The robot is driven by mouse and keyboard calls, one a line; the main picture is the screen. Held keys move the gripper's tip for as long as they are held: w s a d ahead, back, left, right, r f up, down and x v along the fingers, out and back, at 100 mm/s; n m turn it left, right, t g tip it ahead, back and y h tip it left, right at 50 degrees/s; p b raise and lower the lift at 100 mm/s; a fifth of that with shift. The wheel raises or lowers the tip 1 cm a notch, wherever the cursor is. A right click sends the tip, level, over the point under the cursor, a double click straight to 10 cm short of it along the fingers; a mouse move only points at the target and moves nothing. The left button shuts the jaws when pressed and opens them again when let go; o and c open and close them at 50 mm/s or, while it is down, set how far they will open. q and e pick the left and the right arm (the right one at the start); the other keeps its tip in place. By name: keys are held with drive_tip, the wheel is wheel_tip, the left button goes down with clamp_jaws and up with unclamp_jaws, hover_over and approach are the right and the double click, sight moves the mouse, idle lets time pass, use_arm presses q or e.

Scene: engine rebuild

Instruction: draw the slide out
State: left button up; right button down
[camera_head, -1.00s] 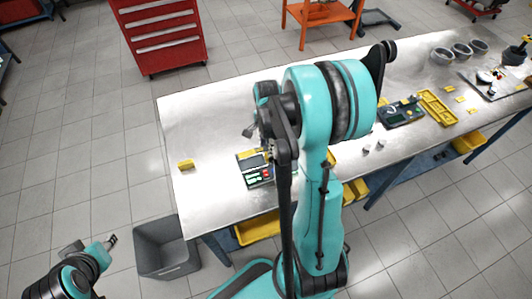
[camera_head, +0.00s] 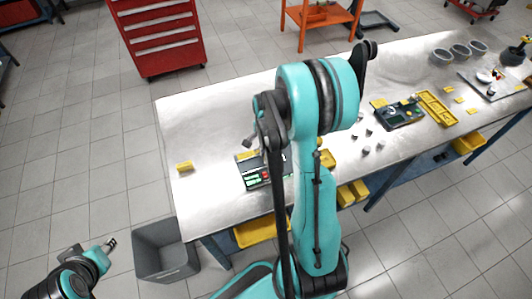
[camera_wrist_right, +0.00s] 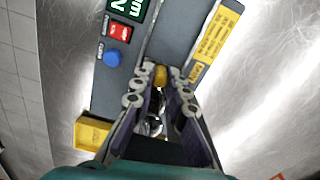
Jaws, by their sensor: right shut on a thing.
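A dark device (camera_head: 265,172) with a green display, a red switch and a yellow label strip lies on the near left part of the metal table. The right wrist view shows its panel with a blue button (camera_wrist_right: 113,58) and a grey channel (camera_wrist_right: 172,35) beside it. My right gripper (camera_wrist_right: 160,79) is shut on a small amber knob (camera_wrist_right: 160,72) at the channel's near end. The slide itself cannot be told apart from the channel. In the head view my right arm covers part of the device. My left gripper (camera_head: 111,242) is off the table at lower left; its finger gap is unclear.
A yellow block (camera_head: 185,166) lies left of the device. Small grey parts (camera_head: 366,150), a second dark device (camera_head: 398,114) and a yellow tray (camera_head: 437,108) lie to the right. A grey bin (camera_head: 165,250) stands on the floor by the table.

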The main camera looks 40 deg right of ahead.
drive_tip(key=w+a, duration=0.1)
drive_tip(key=a, duration=0.1)
drive_tip(key=a+b, duration=0.1)
drive_tip(key=a, duration=0.2)
drive_tip(key=w+a, duration=0.1)
drive_tip(key=a, duration=0.2)
drive_tip(key=shift+w, duration=0.3)
drive_tip(key=shift+w+a, duration=0.1)
drive_tip(key=shift+a, duration=0.35)
drive_tip(key=c, duration=1.5)
unclamp_jaws()
drive_tip(key=shift+a, duration=0.1)
drive_tip(key=shift+r, duration=0.1)
drive_tip(key=shift+r, duration=0.35)
wheel_tip(320, 180, up, 11)
